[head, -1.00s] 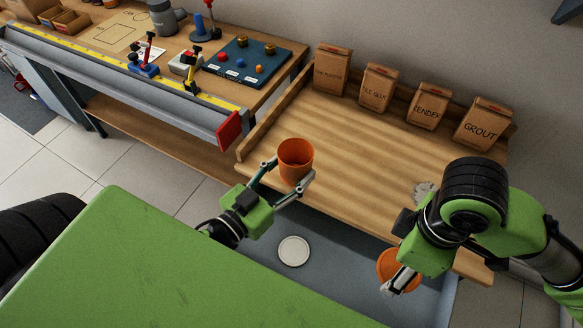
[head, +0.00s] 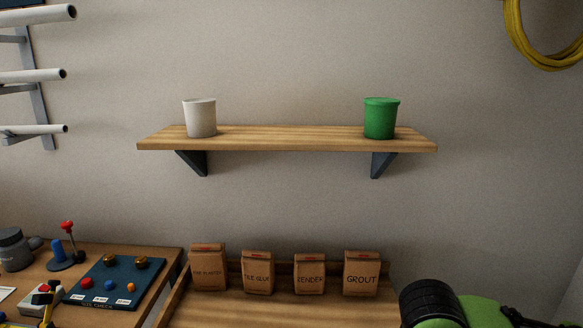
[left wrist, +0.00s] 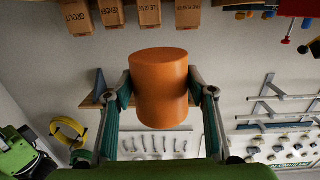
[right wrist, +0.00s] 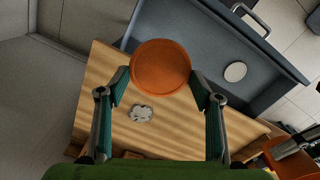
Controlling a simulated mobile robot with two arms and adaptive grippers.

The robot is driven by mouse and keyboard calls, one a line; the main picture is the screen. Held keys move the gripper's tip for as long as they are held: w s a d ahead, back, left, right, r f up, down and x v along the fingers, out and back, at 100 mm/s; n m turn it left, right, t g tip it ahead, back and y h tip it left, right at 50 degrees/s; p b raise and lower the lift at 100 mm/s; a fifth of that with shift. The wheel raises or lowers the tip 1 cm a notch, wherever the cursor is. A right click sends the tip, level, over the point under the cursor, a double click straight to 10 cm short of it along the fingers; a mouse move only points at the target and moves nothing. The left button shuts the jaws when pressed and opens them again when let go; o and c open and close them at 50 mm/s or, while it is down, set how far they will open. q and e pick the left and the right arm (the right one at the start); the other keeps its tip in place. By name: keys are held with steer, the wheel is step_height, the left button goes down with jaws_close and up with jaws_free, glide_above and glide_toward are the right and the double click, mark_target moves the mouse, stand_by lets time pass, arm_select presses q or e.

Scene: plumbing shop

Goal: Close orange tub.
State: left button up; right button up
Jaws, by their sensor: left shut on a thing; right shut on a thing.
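In the left wrist view my left gripper (left wrist: 160,90) is shut around the sides of the orange tub (left wrist: 160,95). The tub's open mouth cannot be seen from there. In the right wrist view my right gripper (right wrist: 160,82) is shut on the round orange lid (right wrist: 161,66), held by its edge. The orange tub also shows at the lower right of that view (right wrist: 283,158), apart from the lid, with a left gripper finger across it. Neither gripper shows in the head view.
A wall shelf (head: 290,144) carries a white tub (head: 200,118) and a green tub (head: 380,118). Several paper bags (head: 310,273) line the back of the wooden bench (right wrist: 103,85). A grey patch (right wrist: 142,113) lies on it. A white lid (right wrist: 235,71) lies in the grey drawer (right wrist: 190,35).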

arm_select(q)
steer(key=shift+s+a+r+n+y, duration=0.25)
steer(key=shift+s+r+y, duration=0.1)
steer(key=shift+r, duration=0.25)
steer(key=shift+s+a+r+n+y, duration=0.2)
steer(key=shift+s+r+y, duration=0.1)
steer(key=shift+r, duration=0.3)
arm_select(e)
steer(key=m, duration=0.1)
steer(key=d+r+m, duration=0.1)
steer(key=m, duration=0.1)
steer(key=d+r+m, duration=0.1)
steer(key=shift+w+d+m, duration=0.25)
steer(key=shift+w+m, duration=0.05)
steer(key=shift+w, duration=0.1)
arm_select(q)
steer(key=shift+d, duration=0.1)
steer(key=w+d+m+g+h, duration=0.2)
steer(key=w+d+m+h, duration=0.1)
steer(key=d, duration=0.4)
steer(key=w+d+m+g+h, duration=0.2)
steer(key=d+m+h, duration=0.3)
steer(key=h, duration=0.3)
steer(key=shift+w+d+r, duration=0.45)
steer(key=shift+w+d, duration=0.1)
steer(key=shift+d, duration=0.35)
